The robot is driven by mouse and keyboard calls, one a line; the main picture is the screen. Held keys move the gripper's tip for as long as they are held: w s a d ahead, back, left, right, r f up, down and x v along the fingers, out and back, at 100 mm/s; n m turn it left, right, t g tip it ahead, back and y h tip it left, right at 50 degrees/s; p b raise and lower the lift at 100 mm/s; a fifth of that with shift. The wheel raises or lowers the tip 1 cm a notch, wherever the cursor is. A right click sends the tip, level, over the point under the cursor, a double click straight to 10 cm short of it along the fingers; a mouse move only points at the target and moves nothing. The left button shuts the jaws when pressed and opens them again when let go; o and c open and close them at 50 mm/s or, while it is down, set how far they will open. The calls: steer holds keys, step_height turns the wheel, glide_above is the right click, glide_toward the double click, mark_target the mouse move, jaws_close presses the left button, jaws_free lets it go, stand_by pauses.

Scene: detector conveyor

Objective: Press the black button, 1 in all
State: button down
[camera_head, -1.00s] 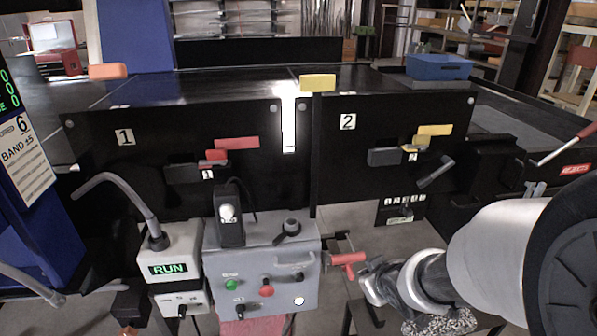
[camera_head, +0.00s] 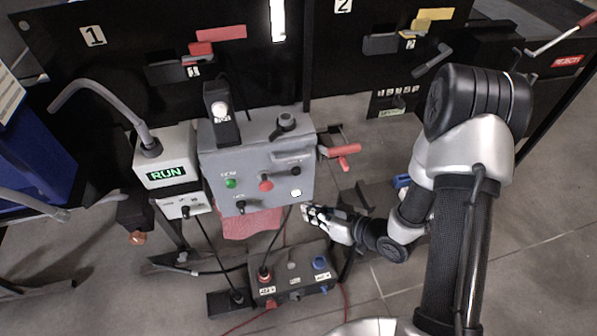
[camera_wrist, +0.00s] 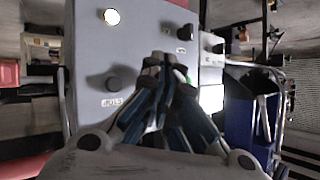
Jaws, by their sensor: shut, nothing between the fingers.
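The black button (camera_head: 295,170) is on the upper right of the grey control box's sloping face. In the wrist view it is a round black button (camera_wrist: 113,84) beside a small white label. My gripper (camera_head: 306,210) is near the box's lower right corner, below the white button (camera_head: 296,193). In the wrist view my shut gripper (camera_wrist: 160,62) reaches over the panel, to the right of the black button and apart from it in the picture. Its gap to the panel is hard to tell. The fingers hide part of the panel, including the red button.
The panel also has a red button (camera_head: 265,184), a green button (camera_head: 231,183) and a black knob (camera_head: 240,205). A red-handled lever (camera_head: 343,152) juts out on the right. The RUN box (camera_head: 166,160) stands left. A lower box (camera_head: 292,284) with cables is below.

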mark_target(297, 172)
steer(key=w+a, duration=0.2)
steer(key=w, duration=0.6)
steer(key=shift+w+a, duration=0.2)
steer(key=shift+w, duration=0.05)
steer(key=shift+w, duration=0.15)
stand_by(1.5)
steer(key=shift+w+a+p, duration=0.1)
steer(key=shift+w+p, duration=0.2)
steer(key=shift+w+a, duration=0.15)
steer(key=shift+w, duration=0.35)
stand_by(0.8)
steer(key=shift+s, duration=0.1)
steer(key=shift+s+d, duration=0.25)
steer(key=shift+s, duration=0.55)
steer(key=shift+s, duration=0.1)
